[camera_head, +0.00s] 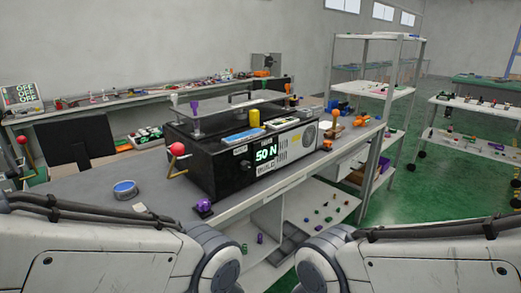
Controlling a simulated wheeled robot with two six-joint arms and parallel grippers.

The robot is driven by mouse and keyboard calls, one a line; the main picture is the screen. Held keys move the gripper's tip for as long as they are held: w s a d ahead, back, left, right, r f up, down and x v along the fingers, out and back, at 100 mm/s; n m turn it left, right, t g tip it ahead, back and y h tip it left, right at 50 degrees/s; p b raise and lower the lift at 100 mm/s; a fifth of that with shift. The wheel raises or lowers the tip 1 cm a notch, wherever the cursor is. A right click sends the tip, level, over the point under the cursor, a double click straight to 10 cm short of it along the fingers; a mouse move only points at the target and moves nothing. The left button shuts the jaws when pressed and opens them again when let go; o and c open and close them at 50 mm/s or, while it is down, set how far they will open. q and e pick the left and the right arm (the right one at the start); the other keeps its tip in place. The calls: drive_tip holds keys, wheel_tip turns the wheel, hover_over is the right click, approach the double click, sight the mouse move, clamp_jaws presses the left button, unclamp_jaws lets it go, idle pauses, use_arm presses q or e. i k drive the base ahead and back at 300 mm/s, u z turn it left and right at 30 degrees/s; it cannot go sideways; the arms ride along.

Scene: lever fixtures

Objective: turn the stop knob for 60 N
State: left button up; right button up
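A black box-shaped lever fixture (212,172) stands on the grey bench, and its front display (266,154) reads what looks like 50 N in green. A lever with a red ball (177,149) sticks out at its left end. A purple knob (203,205) sits low at its front left corner, and another purple knob (195,105) stands on top. I cannot tell which of these is the stop knob. My white arm links come in at the lower left and lower right. Neither gripper is in view.
A blue-lidded round tin (125,188) lies on the grey bench (85,200), left of the fixture. A shelf rack (372,88) rises behind. The bench front left is mostly clear.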

sight(245, 165)
drive_tip(key=z, duration=2.2)
drive_tip(key=k, duration=0.8)
drive_tip(key=u, duration=1.35)
